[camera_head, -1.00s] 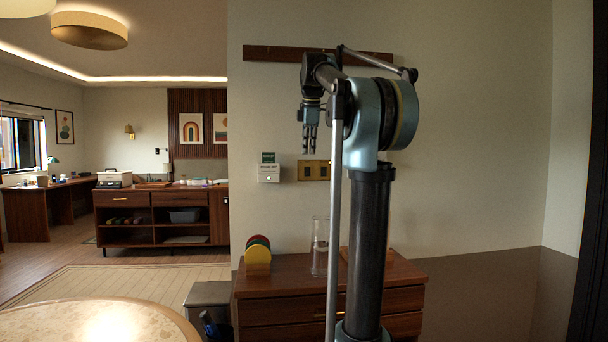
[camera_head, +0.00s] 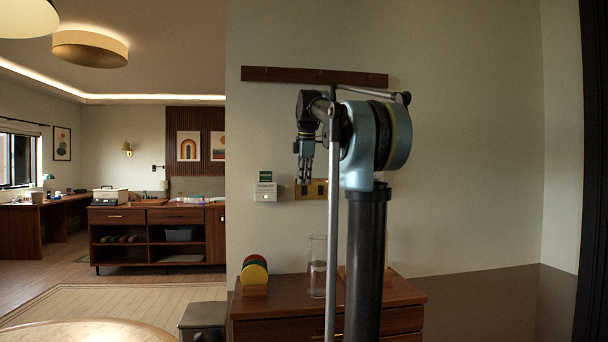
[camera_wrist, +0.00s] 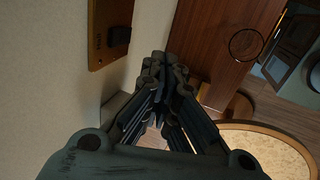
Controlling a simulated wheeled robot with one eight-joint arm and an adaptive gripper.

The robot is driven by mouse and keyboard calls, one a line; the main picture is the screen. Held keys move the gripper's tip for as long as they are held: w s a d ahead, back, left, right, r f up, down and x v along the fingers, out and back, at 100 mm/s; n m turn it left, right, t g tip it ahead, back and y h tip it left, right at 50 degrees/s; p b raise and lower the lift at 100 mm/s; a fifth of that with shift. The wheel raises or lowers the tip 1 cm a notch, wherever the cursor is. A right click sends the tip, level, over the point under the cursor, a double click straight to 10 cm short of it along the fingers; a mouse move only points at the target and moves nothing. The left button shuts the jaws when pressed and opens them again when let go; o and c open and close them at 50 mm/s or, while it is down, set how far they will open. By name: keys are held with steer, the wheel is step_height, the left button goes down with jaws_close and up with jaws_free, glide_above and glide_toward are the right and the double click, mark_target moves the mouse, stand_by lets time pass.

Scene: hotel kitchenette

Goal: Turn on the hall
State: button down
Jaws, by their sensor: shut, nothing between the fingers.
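A brass-coloured switch plate (camera_head: 319,190) is on the wall above the dresser. In the wrist view the plate (camera_wrist: 103,62) is at the upper left, with one dark rocker switch (camera_wrist: 118,38) and small lettering beside it that is too small to read. The rest of the plate is cut off by the picture edge. My gripper (camera_head: 304,181) points down and overlaps the plate's left part in the head view. In the wrist view the gripper (camera_wrist: 164,62) is shut and empty, to the right of the plate and apart from the switch.
A white wall box (camera_head: 265,192) with a green sign above it is left of the plate. Below, the wooden dresser (camera_head: 283,311) bears a clear glass cylinder (camera_head: 317,255) and coloured discs (camera_head: 254,275). A wooden rail (camera_head: 285,75) is above. A round table (camera_head: 90,332) stands front left.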

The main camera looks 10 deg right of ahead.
mark_target(305, 190)
steer(key=w+f, duration=0.4)
steer(key=w, duration=0.1)
steer(key=shift+w+f, duration=0.2)
steer(key=shift+f, duration=0.15)
steer(key=shift+d, duration=0.1)
